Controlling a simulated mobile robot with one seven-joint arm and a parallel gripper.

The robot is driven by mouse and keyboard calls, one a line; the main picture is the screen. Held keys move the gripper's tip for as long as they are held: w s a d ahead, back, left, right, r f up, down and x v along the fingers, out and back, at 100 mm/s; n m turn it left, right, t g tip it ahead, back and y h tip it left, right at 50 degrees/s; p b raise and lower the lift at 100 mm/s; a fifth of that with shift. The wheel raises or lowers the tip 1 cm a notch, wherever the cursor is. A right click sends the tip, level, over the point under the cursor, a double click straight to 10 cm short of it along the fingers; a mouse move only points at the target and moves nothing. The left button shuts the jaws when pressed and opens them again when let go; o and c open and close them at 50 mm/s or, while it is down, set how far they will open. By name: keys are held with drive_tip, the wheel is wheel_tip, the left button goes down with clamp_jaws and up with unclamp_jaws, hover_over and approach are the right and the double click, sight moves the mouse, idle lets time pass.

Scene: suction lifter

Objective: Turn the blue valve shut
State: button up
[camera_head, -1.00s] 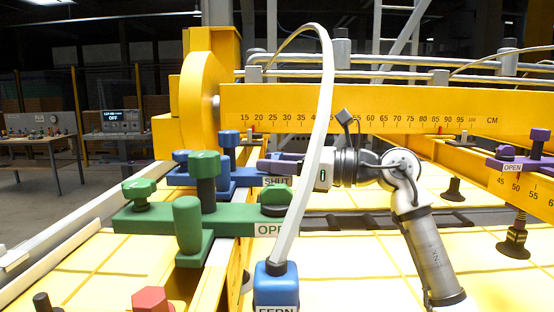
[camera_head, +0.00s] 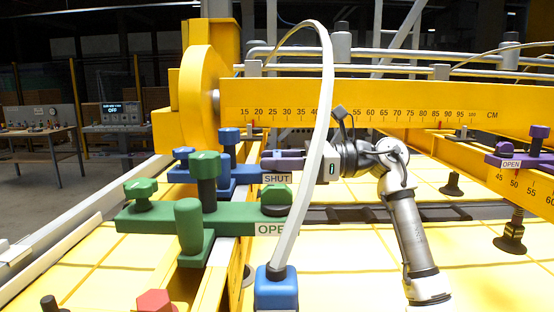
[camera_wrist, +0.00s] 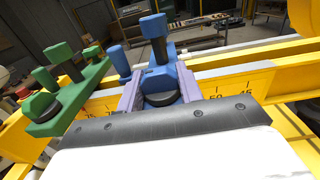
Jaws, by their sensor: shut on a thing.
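The blue valve (camera_head: 214,174) is mounted on the yellow beam behind the green valve, partly hidden by it in the head view. In the wrist view the blue valve (camera_wrist: 165,70) is straight ahead, with a dark round disc at its near end. My gripper (camera_wrist: 160,92) has its purple fingers on either side of this near end and is shut on it. In the head view my gripper (camera_head: 285,160) reaches in from the right at the valve's right end. A label reading SHUT (camera_head: 277,179) shows just below the fingers.
The green valve (camera_head: 189,242) stands in front, with a label reading OPEN (camera_head: 270,229). A white hose (camera_head: 319,120) rises from a blue block (camera_head: 276,289) and passes in front of my gripper. A purple valve (camera_head: 521,162) sits at the right. A yellow beam with a scale (camera_head: 365,100) runs behind.

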drive_tip(key=o, duration=1)
drive_tip(key=shift+c, duration=0.2)
drive_tip(key=d+b, duration=0.3)
drive_tip(key=d, duration=1)
drive_tip(key=shift+d, duration=0.4)
